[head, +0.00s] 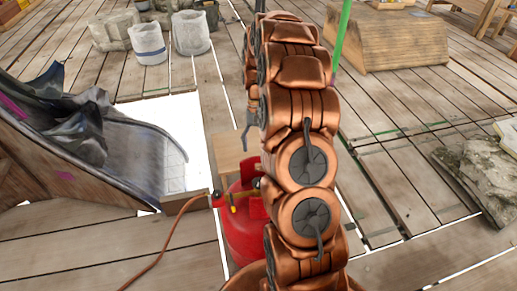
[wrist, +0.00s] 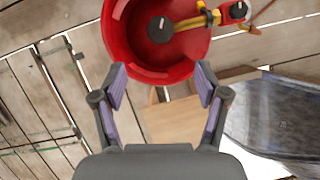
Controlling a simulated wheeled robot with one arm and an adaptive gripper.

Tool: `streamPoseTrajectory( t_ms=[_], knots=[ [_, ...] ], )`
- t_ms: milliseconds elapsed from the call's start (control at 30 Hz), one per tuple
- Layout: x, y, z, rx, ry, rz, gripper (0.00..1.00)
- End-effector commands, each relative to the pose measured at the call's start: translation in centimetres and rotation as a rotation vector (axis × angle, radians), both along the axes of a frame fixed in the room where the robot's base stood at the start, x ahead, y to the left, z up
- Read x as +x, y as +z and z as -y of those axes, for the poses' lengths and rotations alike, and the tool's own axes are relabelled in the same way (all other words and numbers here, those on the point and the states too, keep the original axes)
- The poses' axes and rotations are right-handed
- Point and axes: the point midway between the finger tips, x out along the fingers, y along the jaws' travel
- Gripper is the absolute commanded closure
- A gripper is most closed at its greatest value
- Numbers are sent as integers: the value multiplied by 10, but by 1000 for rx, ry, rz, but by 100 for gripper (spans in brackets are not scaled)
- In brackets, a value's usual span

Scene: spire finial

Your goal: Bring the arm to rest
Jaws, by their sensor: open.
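My arm rises through the middle of the head view, with copper-coloured links that hide part of the deck behind them. My gripper (wrist: 161,78) is open in the wrist view, its two dark fingers with purple pads spread wide and nothing held between them. In the head view only a small grey part of it shows beside the arm. A red gas cylinder (wrist: 118,38) with a brass valve lies beyond the fingertips in the wrist view; the gap to it cannot be told. The cylinder (head: 243,232) stands on the deck in the head view, partly behind my arm.
A pale wooden block (head: 229,174) is behind the cylinder. An orange hose (head: 160,252) runs left from it. A wooden bin (head: 30,170) with dark sheet stands left. Buckets (head: 190,33) stand at the back, a wooden ramp (head: 395,42) back right, a grey stone (head: 478,172) right.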

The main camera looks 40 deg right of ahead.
Motion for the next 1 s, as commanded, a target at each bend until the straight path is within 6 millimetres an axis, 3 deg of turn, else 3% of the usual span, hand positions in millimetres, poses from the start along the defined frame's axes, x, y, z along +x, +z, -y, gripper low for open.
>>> streamPoseTrajectory(
  t_ms=[567, 767, 1000],
  knots=[
    [-1, 5, -7, 0, 14, 5, 27],
    [-15, 33, -42, 1, 92, 23, 27],
    [-45, 70, -92, -3, 209, 54, 27]
  ],
)
